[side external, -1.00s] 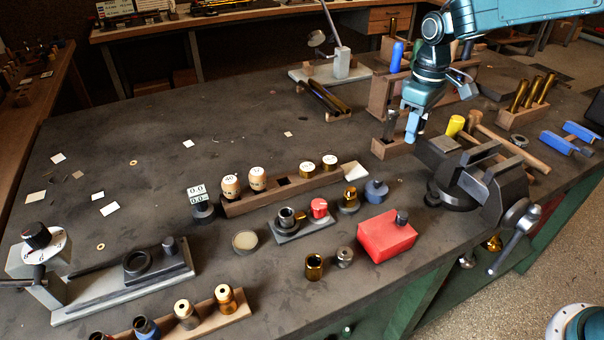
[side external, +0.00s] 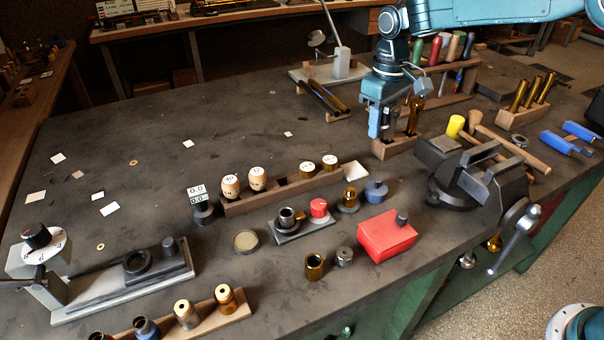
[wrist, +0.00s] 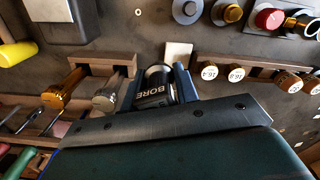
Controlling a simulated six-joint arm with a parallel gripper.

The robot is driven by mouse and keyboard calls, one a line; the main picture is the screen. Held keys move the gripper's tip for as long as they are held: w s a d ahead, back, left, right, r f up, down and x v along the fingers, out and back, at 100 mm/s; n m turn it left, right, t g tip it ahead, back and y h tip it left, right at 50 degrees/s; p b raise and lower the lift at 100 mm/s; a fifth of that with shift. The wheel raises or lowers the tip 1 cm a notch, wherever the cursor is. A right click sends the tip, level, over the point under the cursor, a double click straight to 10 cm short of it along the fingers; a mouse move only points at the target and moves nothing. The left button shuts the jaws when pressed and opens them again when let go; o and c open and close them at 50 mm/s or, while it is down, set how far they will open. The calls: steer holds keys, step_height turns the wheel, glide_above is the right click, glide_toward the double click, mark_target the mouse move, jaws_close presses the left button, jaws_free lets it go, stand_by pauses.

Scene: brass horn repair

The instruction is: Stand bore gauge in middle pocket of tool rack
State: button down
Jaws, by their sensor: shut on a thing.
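My gripper (side external: 383,130) is shut on the bore gauge (wrist: 154,86), a dark cylinder with a pale top and the label BORE, held between blue fingers. The small wooden tool rack (side external: 395,150) is just below my gripper in the side view. A brass tool (side external: 415,116) stands in it toward the right; it also shows in the wrist view (wrist: 62,92). A silver-grey tool (wrist: 108,94) stands between the brass tool and the gauge in the wrist view. My gripper hides part of the rack. I cannot tell whether the gauge's lower end is in a pocket.
A vise (side external: 470,175) stands right of the rack, with a yellow-handled tool (side external: 455,126) close by. Behind is a longer rack with coloured handles (side external: 436,48). A red box (side external: 387,236) and a row of gauges (side external: 257,179) lie nearer.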

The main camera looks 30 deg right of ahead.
steer(key=w+a, duration=0.1)
steer(key=a, duration=0.2)
steer(key=w+a, duration=0.1)
steer(key=a, duration=0.2)
steer(key=w+a, duration=0.1)
steer(key=a, duration=0.2)
steer(key=shift+w, duration=0.15)
steer(key=a, duration=1.2)
steer(key=shift+w+f, duration=0.15)
steer(key=shift+f, duration=0.15)
steer(key=shift+f, duration=0.15)
steer(key=shift+f, duration=2.75)
steer(key=shift+f, duration=1)
steer(key=c, duration=1)
jaws_free()
steer(key=shift+f, duration=0.1)
